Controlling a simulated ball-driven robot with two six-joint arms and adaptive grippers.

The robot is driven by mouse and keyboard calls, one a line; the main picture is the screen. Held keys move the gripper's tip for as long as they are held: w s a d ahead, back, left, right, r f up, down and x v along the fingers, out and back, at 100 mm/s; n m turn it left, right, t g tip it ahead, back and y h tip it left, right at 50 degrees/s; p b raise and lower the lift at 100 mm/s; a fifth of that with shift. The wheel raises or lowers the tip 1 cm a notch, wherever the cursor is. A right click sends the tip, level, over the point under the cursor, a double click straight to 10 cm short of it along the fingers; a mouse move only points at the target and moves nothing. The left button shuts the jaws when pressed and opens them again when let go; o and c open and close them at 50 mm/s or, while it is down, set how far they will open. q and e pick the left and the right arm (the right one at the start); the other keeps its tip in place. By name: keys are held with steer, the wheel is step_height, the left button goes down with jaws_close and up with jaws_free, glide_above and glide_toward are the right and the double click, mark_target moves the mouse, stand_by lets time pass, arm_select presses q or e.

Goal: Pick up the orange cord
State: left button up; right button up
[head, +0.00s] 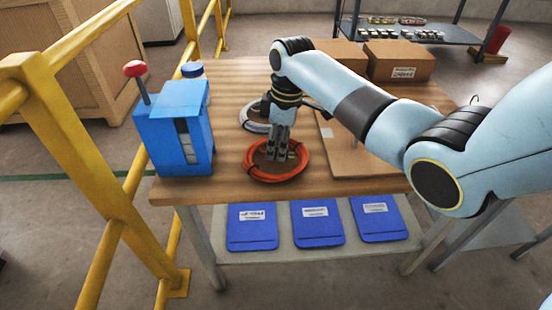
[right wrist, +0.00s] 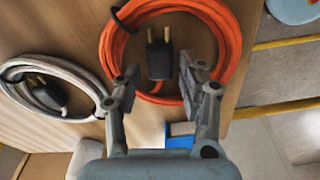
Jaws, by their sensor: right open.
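The orange cord (head: 262,176) lies coiled on the wooden table near its front edge in the head view. In the right wrist view the orange cord (right wrist: 226,40) is a ring with a black two-pin plug (right wrist: 159,58) inside it and a black tie at its upper left. My right gripper (head: 280,156) points down over the coil. In the right wrist view my right gripper (right wrist: 165,82) is open, its fingertips apart on either side of the plug and overlapping the coil's near part. Nothing is seen held between them. My left gripper is not in view.
A grey-white coiled cord (right wrist: 14,72) with a black plug lies beside the orange one. A blue box with a red-knobbed lever (head: 180,115) stands at the table's left. Cardboard boxes (head: 398,62) and a brown board (head: 345,163) are right. A yellow railing (head: 75,150) runs left.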

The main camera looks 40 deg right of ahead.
steer(key=shift+f, duration=0.8)
jaws_close()
steer(key=shift+r, duration=0.1)
